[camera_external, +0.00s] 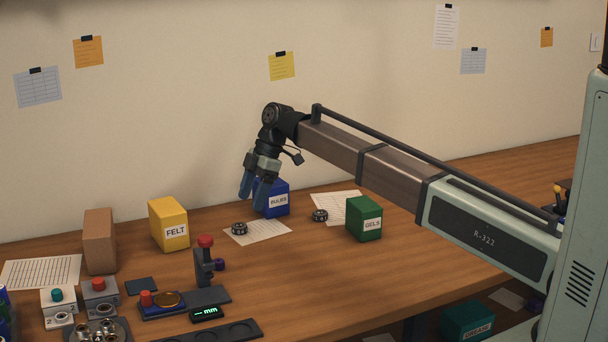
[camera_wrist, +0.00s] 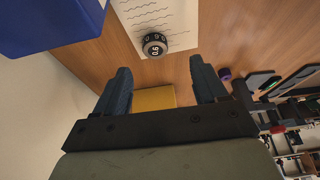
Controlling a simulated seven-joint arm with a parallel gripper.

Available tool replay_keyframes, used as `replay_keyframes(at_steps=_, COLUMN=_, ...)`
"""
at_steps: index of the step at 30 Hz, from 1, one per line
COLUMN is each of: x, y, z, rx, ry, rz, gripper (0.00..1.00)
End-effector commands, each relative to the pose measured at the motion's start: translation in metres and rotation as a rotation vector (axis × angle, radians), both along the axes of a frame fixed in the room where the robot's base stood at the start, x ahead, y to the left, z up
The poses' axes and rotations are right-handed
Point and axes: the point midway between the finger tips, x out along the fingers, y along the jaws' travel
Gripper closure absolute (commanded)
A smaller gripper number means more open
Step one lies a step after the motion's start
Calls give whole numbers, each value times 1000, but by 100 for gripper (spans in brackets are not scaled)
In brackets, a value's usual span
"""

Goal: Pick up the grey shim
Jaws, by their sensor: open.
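I cannot make out a grey shim for certain in either view. Small silver round parts (camera_external: 103,330) sit in a dark holder at the lower left of the external view; they are too small to tell apart. My gripper (camera_external: 252,192) hangs above the back of the table, in front of or beside the blue BULBS box (camera_external: 277,199). In the wrist view my gripper (camera_wrist: 160,68) has its two blue fingers wide apart with nothing between them. A black numbered ring (camera_wrist: 155,45) lies on paper beyond the fingertips; it also shows in the external view (camera_external: 239,229).
The yellow FELT box (camera_external: 170,226), brown block (camera_external: 99,241) and green GELS box (camera_external: 364,219) stand on the table. A red-topped gauge (camera_external: 204,264) stands by a tray with an amber lens (camera_external: 166,299). The right front of the table is clear.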

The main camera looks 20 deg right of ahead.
Motion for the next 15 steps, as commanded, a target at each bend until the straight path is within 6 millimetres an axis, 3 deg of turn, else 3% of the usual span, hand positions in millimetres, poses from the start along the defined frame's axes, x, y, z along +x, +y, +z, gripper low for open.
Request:
replay_keyframes(at_steps=4, x=0, y=6, z=-15, rx=0, ry=0, rz=-1, gripper=28)
replay_keyframes(at_steps=15, x=3, y=15, z=-32, rx=0, ry=0, rz=-1, gripper=28)
